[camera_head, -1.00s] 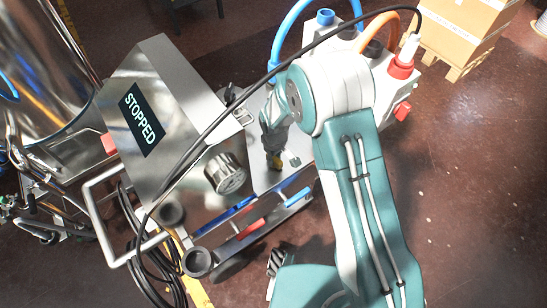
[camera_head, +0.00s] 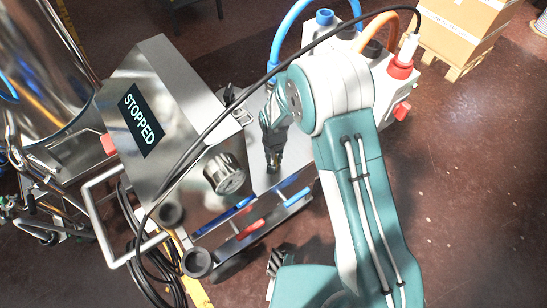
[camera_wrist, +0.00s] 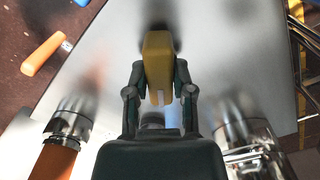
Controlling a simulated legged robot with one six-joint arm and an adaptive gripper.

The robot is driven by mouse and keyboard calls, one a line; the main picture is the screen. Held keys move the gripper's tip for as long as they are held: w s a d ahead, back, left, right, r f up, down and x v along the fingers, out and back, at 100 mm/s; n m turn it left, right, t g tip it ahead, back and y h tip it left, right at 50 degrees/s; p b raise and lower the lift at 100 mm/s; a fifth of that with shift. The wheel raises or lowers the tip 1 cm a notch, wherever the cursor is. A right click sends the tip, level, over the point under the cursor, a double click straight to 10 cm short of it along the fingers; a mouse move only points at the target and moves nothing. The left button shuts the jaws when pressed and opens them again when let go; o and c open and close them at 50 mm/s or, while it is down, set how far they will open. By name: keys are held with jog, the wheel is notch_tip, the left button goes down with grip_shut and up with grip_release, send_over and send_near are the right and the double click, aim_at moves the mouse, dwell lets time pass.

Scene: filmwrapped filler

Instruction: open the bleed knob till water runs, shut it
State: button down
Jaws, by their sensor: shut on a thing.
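My gripper (camera_head: 273,166) points down over the flat steel top of the machine, beside a round gauge-like fitting (camera_head: 226,173). In the wrist view, my gripper (camera_wrist: 159,92) has its two dark fingers on either side of a yellow knob (camera_wrist: 158,62) and is shut on it. I take this yellow piece for the bleed knob. The fingers hide its lower sides, and the head view barely shows it. A pale bluish strip (camera_wrist: 172,132) shows between the fingers; I cannot tell whether it is water.
Steel couplings flank my gripper, left (camera_wrist: 73,119) and right (camera_wrist: 243,128). A cabinet with a "STOPPED" display (camera_head: 141,118) stands left. A black cable (camera_head: 213,127) crosses near my arm. Blue (camera_head: 294,197) and red (camera_head: 251,228) handles lie in front. Floor is open at right.

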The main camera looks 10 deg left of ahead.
jog(key=shift+m, duration=0.3)
dwell(0.4)
jog(key=shift+c, duration=2.4)
grip_release()
jog(key=shift+s, duration=0.1)
notch_tip(320, 180, up, 12)
jog(key=shift+a+f, duration=0.1)
jog(key=shift+f, duration=0.05)
